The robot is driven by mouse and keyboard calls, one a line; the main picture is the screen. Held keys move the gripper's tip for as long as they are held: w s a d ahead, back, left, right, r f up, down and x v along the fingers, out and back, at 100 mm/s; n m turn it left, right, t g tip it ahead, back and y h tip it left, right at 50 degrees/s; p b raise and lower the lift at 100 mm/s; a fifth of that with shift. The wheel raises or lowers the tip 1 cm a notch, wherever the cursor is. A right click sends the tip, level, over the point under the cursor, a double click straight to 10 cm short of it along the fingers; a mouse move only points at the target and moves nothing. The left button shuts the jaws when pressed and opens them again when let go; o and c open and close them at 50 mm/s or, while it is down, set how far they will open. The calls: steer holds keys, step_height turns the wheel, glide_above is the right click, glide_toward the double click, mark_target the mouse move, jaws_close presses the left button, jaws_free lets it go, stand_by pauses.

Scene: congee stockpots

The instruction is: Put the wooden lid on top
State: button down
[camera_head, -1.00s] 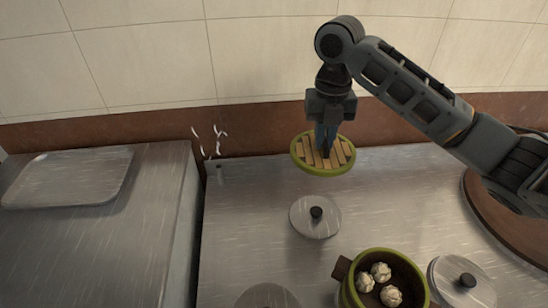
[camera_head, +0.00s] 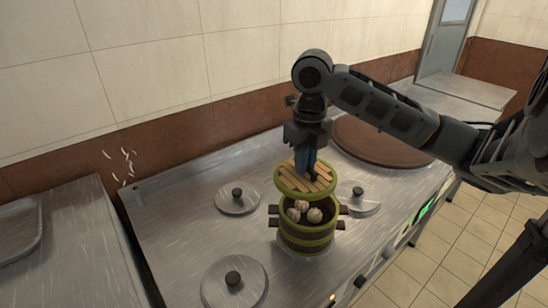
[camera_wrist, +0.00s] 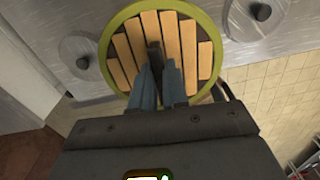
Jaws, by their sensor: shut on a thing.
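The wooden lid (camera_head: 290,178) is a round slatted disc with a green rim. My gripper (camera_head: 306,172) is shut on the lid's dark central handle and holds it roughly level. In the wrist view the lid (camera_wrist: 122,48) fills the upper middle, with my gripper (camera_wrist: 158,68) on its handle. The green steamer pot (camera_head: 305,238) stands below the lid with dark side handles and several white buns (camera_head: 314,215) inside. The lid hangs above the back part of the opening, apart from it. In the wrist view the lid hides the pot.
Metal lids with black knobs lie on the steel stove top: one at back left (camera_head: 237,199), one at front left (camera_head: 234,283), one right of the pot (camera_head: 364,197). A large brown round cover (camera_head: 385,145) lies behind. A tray (camera_head: 20,232) is far left.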

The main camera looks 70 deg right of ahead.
mark_target(312, 170)
steer(key=shift+s+a+f, duration=0.15)
steer(key=shift+s+a, duration=0.15)
steer(key=shift+s, duration=0.2)
steer(key=shift+s+a+f, duration=0.1)
steer(key=shift+s+a, duration=0.15)
steer(key=shift+s, duration=0.2)
steer(key=shift+f+b, duration=1.85)
steer(key=shift+f, duration=1)
steer(key=shift+b, duration=0.55)
steer(key=shift+f+b, duration=0.65)
steer(key=c, duration=1.4)
jaws_free()
steer(key=shift+r+p, duration=3.45)
steer(key=shift+r, duration=2.15)
